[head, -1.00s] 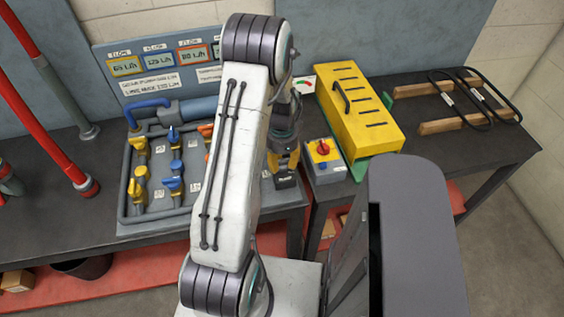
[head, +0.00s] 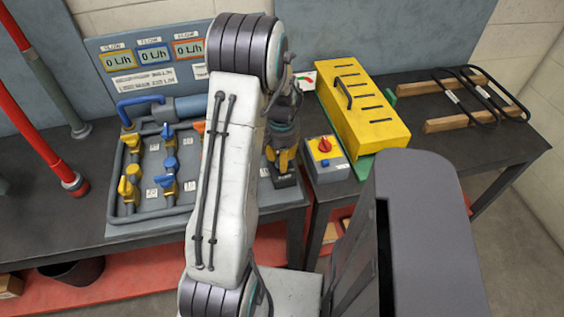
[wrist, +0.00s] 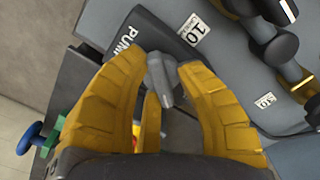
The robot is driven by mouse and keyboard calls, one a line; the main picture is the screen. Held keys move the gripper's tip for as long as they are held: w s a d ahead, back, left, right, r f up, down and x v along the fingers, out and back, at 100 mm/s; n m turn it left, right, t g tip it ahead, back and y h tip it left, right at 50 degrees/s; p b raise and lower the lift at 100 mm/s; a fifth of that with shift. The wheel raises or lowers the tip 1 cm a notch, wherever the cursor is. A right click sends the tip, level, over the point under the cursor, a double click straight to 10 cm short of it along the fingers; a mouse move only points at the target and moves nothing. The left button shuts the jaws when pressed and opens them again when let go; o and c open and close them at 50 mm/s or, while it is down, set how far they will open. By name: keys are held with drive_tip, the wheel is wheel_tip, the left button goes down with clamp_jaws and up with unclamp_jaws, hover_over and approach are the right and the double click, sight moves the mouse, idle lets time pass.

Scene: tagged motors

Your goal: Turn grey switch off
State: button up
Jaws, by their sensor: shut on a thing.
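The grey switch (wrist: 163,82) shows in the wrist view as a grey knob on a dark box with a label reading "PUMP" (wrist: 128,42). My gripper (wrist: 163,68) has its yellow fingers on both sides of the knob and is shut on it. In the head view my gripper (head: 284,160) points down at the dark pump box (head: 285,181) at the right end of the valve panel. The knob itself is hidden there by the fingers and my arm. The visible flow displays (head: 155,54) read 0 L/h.
Yellow and blue valves on the grey panel (head: 150,222) lie left of my gripper. Close on the right is a grey box (head: 327,172) with a red rotary switch (head: 324,146). A yellow slotted case (head: 372,120) stands behind it. Wooden bars (head: 470,115) lie at the right.

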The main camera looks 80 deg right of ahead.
drive_tip(key=n+b, duration=0.1)
drive_tip(key=n, duration=0.3)
drive_tip(key=shift+d+f, duration=0.1)
drive_tip(key=shift+n+b, duration=0.6)
drive_tip(key=shift+n, duration=1)
drive_tip(key=o, duration=1.2)
drive_tip(key=shift+w, duration=0.1)
wheel_tip(320, 180, up, 12)
